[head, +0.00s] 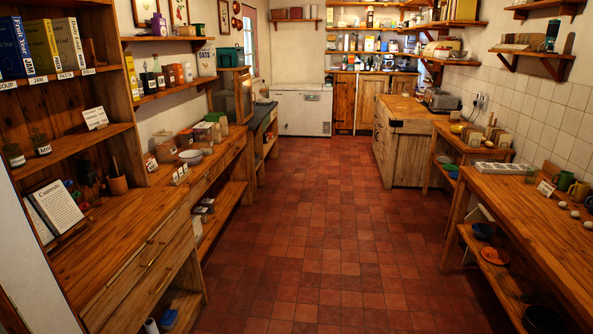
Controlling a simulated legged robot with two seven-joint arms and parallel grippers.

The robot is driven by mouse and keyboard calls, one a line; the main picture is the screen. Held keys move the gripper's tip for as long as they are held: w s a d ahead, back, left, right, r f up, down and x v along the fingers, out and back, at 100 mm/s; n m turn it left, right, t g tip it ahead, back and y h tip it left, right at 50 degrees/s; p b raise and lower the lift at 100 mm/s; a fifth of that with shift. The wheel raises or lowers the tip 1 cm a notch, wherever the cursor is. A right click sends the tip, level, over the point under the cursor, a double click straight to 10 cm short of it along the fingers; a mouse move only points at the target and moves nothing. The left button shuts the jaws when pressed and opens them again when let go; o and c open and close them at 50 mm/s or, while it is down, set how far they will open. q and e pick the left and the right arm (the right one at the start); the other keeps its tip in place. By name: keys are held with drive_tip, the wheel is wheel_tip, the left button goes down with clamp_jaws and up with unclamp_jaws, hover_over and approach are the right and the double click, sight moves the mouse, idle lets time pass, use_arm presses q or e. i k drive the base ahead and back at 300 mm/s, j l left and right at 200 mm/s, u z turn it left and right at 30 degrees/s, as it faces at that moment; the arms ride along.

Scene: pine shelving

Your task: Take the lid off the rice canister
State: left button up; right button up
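Neither of my grippers shows in the head view. I cannot pick out a canister marked as rice. On the left wooden counter, mid-way back, stands a group of small containers, among them a pale container with a green top (215,118). Their labels are too small to read. Several small jars or canisters (173,75) stand on the left wall shelf, also without readable rice labels.
A wide red tiled floor (310,230) runs clear between the left wooden counter (140,235) and the right wooden table (500,195). A white chest freezer (302,110) stands at the back. Mugs (578,192) and loose eggs are on the right table.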

sight(203, 136)
drive_tip(key=i+z, duration=0.2)
drive_tip(key=i, duration=2.3)
drive_tip(key=i+u, duration=0.1)
drive_tip(key=i, duration=0.35)
drive_tip(key=i+l+u, duration=0.15)
drive_tip(key=i, duration=0.3)
drive_tip(key=i+l+u, duration=0.1)
drive_tip(key=i, duration=0.35)
drive_tip(key=i+l+u, duration=0.1)
drive_tip(key=i, duration=0.35)
drive_tip(key=i+l+u, duration=0.1)
drive_tip(key=i+l, duration=0.15)
drive_tip(key=i, duration=0.2)
drive_tip(key=i+l+u, duration=0.3)
drive_tip(key=i+u, duration=0.15)
drive_tip(key=i+l+u, duration=0.75)
drive_tip(key=l+u, duration=0.2)
drive_tip(key=l, duration=0.15)
